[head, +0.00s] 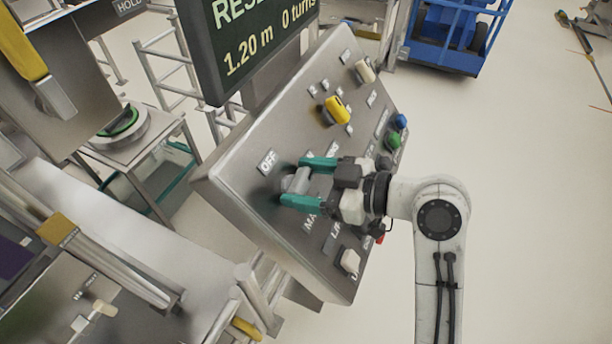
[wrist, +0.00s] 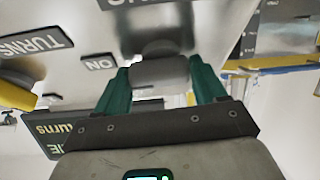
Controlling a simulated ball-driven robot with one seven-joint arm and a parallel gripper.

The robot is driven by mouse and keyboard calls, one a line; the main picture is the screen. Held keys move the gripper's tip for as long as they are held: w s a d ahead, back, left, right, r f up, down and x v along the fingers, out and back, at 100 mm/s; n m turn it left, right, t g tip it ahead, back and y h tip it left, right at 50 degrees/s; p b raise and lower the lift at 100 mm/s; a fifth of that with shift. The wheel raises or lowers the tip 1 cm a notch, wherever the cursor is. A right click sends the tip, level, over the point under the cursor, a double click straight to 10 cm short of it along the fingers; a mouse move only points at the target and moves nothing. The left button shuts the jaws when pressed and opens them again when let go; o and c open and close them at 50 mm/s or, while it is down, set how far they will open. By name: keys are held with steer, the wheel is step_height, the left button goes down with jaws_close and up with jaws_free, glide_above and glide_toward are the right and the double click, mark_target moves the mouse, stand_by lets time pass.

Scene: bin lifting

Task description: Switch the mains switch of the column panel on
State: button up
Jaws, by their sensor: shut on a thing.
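The column panel (head: 236,190) is a tilted grey metal console in the middle of the head view. Its mains switch (head: 299,178) is a grey lever near the panel's left edge, beside an OFF label (head: 268,161). A partly hidden label starting with "MA" (head: 310,224) is next to it. My gripper (head: 294,184) has its two teal fingers on either side of the lever and is shut on it. In the wrist view the grey lever (wrist: 160,72) sits between the fingertips, with an upside-down ON label (wrist: 98,63) to its left.
On the panel are a yellow knob (head: 337,111), a pale switch (head: 364,71), a white switch (head: 348,262), a green button (head: 393,140) and a blue button (head: 401,120). A display (head: 245,40) stands above the panel.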

steer(key=shift+m+t, duration=0.4)
steer(key=shift+m, duration=0.2)
steer(key=o, duration=1)
steer(key=shift+c, duration=0.2)
steer(key=shift+d, duration=0.1)
steer(key=b+v, duration=0.2)
steer(key=v, duration=0.8)
steer(key=shift+d+r, duration=0.25)
steer(key=shift+d, duration=0.05)
steer(key=shift+s, duration=0.15)
